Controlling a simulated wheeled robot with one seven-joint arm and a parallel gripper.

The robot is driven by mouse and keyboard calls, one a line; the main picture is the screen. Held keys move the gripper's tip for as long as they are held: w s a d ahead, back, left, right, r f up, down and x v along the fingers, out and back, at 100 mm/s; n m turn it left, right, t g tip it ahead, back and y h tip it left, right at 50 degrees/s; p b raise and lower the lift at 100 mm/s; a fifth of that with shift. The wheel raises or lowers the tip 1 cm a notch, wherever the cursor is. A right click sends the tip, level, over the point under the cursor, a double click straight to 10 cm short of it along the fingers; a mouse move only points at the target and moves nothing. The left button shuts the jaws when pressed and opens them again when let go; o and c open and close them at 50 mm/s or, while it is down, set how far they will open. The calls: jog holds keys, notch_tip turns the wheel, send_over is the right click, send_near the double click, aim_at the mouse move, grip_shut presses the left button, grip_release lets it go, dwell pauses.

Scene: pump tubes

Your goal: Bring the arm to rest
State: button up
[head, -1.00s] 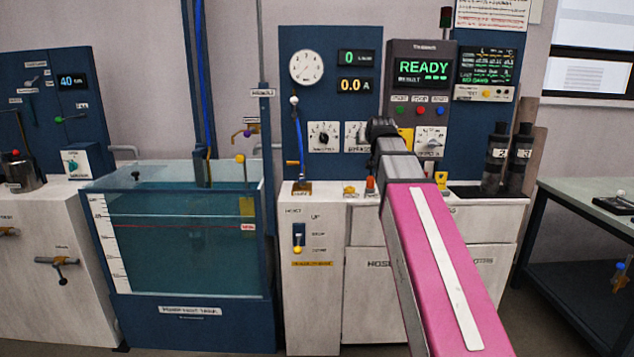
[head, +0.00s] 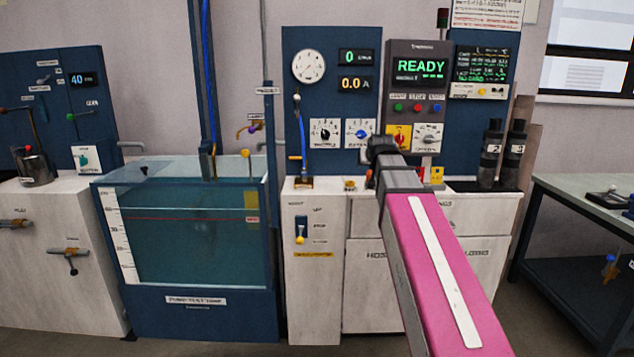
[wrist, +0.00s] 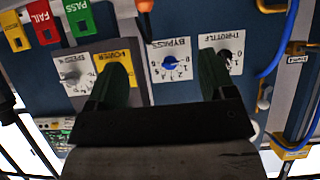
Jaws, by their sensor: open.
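My gripper (head: 380,148) is at the end of my pink arm in the head view, in front of the lower part of the blue control panel (head: 303,115). Its fingers look small and dark there. In the wrist view my gripper (wrist: 160,78) is open, with two dark green fingers wide apart and nothing seen between them except the panel behind. The blue bypass knob (wrist: 170,62) shows between the fingers. The right finger partly covers the throttle dial (wrist: 238,64), and the left finger partly covers the yellow power plate (wrist: 131,53).
A water tank (head: 195,299) stands left of the pump bench (head: 310,270). Two dark cylinders (head: 491,160) stand on the bench's right end. A table (head: 575,190) is at the far right. Red fail (wrist: 43,20) and green pass (wrist: 80,16) tags show in the wrist view.

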jog(key=s+f+g, duration=0.3)
jog(key=s+f, duration=0.2)
jog(key=f, duration=0.8)
jog(key=s+f+g, duration=0.3)
jog(key=s+f, duration=0.2)
jog(key=f, duration=0.8)
jog(key=s+f+g, duration=0.5)
jog(key=s+f, duration=1.1)
jog(key=shift+s+f+g, duration=0.2)
jog(key=shift+f+g, duration=0.2)
jog(key=shift+c, duration=0.3)
